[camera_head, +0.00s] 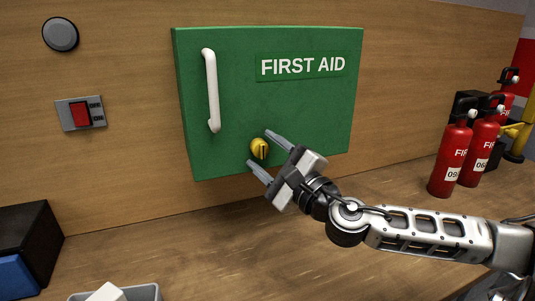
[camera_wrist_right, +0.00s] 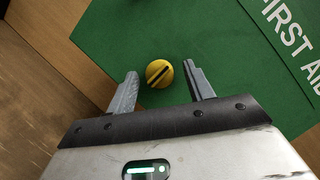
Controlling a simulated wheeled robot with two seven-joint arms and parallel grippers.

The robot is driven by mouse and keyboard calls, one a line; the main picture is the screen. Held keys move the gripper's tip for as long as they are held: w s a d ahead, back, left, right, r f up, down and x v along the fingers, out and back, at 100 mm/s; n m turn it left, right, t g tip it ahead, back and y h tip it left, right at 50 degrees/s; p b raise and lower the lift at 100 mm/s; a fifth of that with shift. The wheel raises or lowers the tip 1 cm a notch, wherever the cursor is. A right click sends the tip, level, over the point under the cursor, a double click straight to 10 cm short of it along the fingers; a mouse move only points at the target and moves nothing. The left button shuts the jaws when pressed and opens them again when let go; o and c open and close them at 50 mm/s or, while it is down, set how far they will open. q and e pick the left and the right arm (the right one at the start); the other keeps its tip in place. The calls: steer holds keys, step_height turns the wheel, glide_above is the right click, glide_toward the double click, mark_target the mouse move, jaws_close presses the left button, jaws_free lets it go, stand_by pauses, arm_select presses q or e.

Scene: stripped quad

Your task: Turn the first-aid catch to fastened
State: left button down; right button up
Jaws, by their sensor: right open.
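The green first-aid cabinet (camera_head: 230,100) is on the wooden wall, with a white vertical handle (camera_head: 211,90) at its left. The catch is a round yellow knob (camera_head: 259,148) with a dark slot, low on the cabinet's front. My right gripper (camera_head: 258,149) is open, with its fingertips at either side of the knob in the head view. In the right wrist view the yellow knob (camera_wrist_right: 160,74) lies between and slightly beyond the two open fingers, apart from both. Its dark slot runs diagonally there. My left gripper is not in view.
Red fire extinguishers (camera_head: 449,160) stand on the wooden counter (camera_head: 200,255) at the right. A red switch (camera_head: 81,114) and a grey round disc (camera_head: 60,35) are on the wall at the left. A black box (camera_head: 28,240) and a grey tray (camera_head: 150,292) are at the front left.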

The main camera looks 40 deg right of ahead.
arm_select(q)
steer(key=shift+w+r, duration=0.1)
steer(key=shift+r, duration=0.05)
arm_select(e)
steer(key=c, duration=1)
